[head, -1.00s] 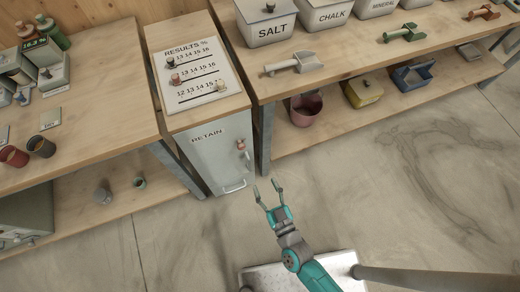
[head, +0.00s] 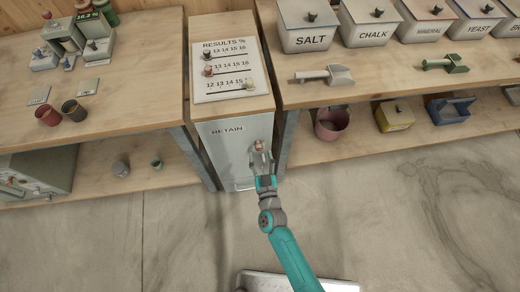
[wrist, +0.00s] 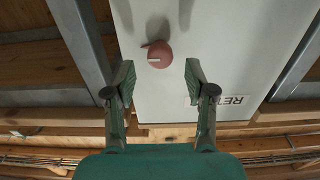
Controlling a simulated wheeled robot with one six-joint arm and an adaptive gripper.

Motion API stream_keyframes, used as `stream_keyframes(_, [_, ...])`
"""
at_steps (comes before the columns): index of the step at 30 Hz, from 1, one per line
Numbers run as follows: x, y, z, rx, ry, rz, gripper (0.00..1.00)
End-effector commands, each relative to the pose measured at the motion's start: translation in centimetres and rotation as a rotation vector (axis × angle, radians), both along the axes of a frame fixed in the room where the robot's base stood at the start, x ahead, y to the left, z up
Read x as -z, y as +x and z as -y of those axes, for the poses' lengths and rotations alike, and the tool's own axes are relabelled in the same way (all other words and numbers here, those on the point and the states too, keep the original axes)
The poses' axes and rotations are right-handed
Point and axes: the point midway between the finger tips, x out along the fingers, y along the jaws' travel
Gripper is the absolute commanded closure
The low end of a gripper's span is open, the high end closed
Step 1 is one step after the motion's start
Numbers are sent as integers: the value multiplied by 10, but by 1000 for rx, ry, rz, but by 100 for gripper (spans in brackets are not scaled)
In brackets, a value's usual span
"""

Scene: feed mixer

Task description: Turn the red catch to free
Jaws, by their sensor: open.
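The red catch (head: 259,146) is a small round knob on the upper right of the front of the grey RETAIN cabinet (head: 222,152). In the wrist view the catch (wrist: 160,54) shows a pale line across its face, lying level in that picture. My gripper (head: 262,157) is open in front of the catch, with the fingers to either side of it in the head view. In the wrist view my gripper (wrist: 158,75) has its fingertips spread wide, and the catch shows between and slightly beyond them. I cannot tell the exact gap; nothing is held.
A results board (head: 224,70) with several small knobs lies on the cabinet top. Benches stand on both sides, with a metal leg (head: 287,138) close to the right of the cabinet. A pink bucket (head: 332,123) sits on the right lower shelf.

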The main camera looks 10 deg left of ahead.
Motion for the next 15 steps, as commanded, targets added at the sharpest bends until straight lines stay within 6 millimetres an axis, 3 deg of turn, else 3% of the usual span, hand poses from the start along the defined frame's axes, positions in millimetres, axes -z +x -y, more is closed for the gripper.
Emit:
stream_keyframes(6, [0, 24, -6, 0, 0, 0, 45])
stream_keyframes(15, [0, 29, -8, 0, 0, -1, 45])
